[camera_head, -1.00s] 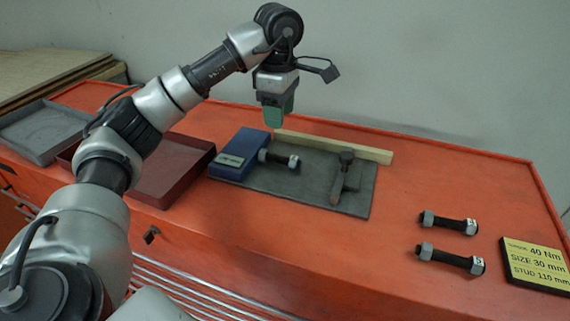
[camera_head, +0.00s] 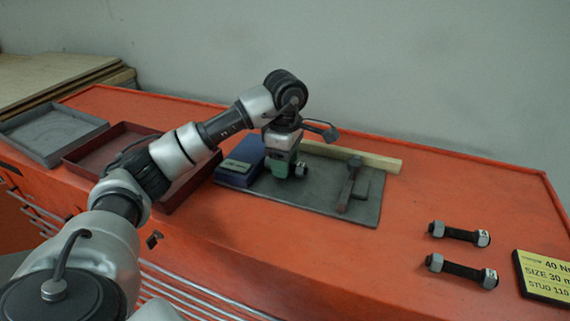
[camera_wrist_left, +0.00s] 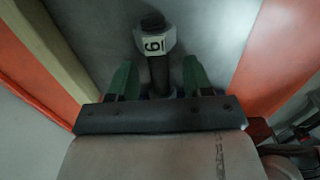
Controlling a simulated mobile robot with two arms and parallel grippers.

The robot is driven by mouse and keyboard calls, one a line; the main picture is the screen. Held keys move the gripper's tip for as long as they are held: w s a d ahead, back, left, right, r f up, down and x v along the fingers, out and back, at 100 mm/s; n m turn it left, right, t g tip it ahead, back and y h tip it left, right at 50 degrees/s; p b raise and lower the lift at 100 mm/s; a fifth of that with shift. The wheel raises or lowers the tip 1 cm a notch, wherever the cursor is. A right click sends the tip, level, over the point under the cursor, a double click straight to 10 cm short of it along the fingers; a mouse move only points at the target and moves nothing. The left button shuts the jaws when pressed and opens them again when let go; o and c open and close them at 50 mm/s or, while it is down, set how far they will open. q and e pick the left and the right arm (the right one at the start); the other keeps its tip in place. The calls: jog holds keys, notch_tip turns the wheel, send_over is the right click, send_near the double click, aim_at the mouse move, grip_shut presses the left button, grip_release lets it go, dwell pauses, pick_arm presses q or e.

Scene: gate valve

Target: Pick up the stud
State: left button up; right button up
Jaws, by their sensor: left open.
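A dark threaded stud with grey nuts lies on the grey mat (camera_head: 315,197) beside the blue block (camera_head: 243,160). In the head view only its right nut (camera_head: 302,169) shows past my left gripper (camera_head: 288,172), which hides the rest. In the left wrist view the stud (camera_wrist_left: 158,72) runs between the two green fingers of my open left gripper (camera_wrist_left: 159,78). A white tag with a 6 or 9 is on its nut. A gap shows beside the shaft; finger contact cannot be told. My right gripper is not in view.
Two similar studs (camera_head: 459,234) (camera_head: 461,271) lie at the right near a yellow sign (camera_head: 543,277). A hammer-like tool (camera_head: 350,186) lies on the mat, with a wooden strip (camera_head: 355,155) behind. A maroon tray (camera_head: 183,192) and a grey tray (camera_head: 50,132) stand left.

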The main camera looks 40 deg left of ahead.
pick_arm(q)
jog(key=shift+f, duration=0.2)
jog(key=c, duration=0.9)
grip_shut()
jog(key=shift+r, duration=0.2)
